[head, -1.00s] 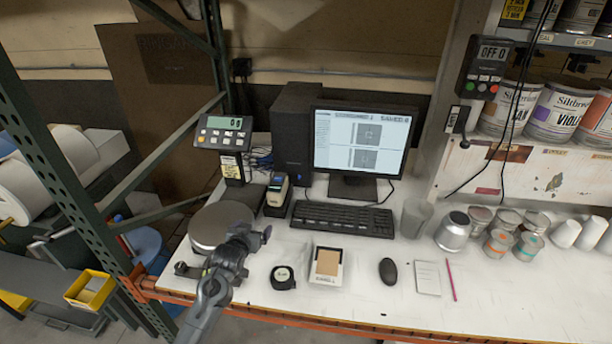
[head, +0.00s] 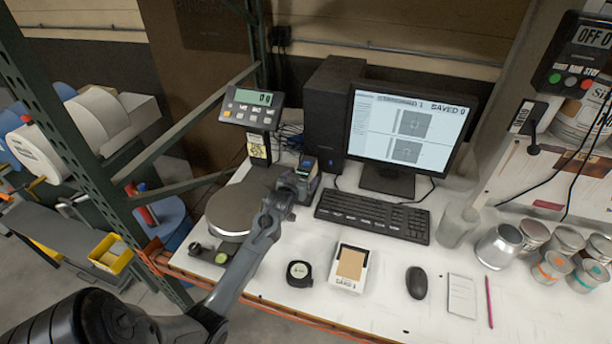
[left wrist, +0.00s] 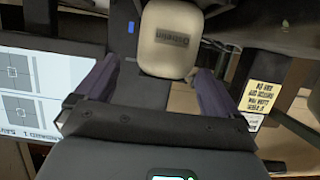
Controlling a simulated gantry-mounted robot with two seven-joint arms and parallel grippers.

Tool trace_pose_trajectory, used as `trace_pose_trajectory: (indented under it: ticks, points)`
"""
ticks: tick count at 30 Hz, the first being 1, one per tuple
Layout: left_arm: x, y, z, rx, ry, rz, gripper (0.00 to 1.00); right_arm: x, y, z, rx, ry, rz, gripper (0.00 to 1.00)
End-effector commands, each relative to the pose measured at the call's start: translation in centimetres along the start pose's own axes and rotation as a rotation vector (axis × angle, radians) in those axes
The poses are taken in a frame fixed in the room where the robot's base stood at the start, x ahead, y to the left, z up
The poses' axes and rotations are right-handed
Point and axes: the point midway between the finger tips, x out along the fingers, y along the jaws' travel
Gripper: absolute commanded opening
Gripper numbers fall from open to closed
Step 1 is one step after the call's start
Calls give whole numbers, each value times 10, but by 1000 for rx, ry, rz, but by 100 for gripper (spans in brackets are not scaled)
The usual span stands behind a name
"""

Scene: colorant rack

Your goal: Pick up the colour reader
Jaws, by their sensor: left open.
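The colour reader (head: 309,167) stands in front of the black computer tower, left of the keyboard, and its lower part is hidden by my left gripper (head: 293,186). In the left wrist view its beige rounded body (left wrist: 168,40) with a dark label lies between the two fingers. My left gripper is open, with one finger on each side of the reader. Gaps show between the fingers and the beige body. My right gripper is not in view.
A scale with a round pan (head: 232,209) is just left of the gripper, its display (head: 252,108) behind. A keyboard (head: 372,216) and monitor (head: 408,135) are to the right. A tape measure (head: 300,273), swatch card (head: 350,267) and mouse (head: 416,282) lie in front.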

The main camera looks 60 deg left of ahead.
Motion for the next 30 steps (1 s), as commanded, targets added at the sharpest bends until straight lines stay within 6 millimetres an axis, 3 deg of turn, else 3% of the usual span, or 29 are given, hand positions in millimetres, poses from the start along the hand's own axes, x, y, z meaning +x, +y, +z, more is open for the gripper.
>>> trace_pose_trajectory:
  ticks: [16,27,30]
  points:
    - [48,-4,3,0,0,0,96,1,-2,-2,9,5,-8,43]
    - [53,-4,3,0,0,0,96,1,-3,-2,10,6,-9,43]
    - [53,-4,3,0,0,0,80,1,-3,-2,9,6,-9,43]
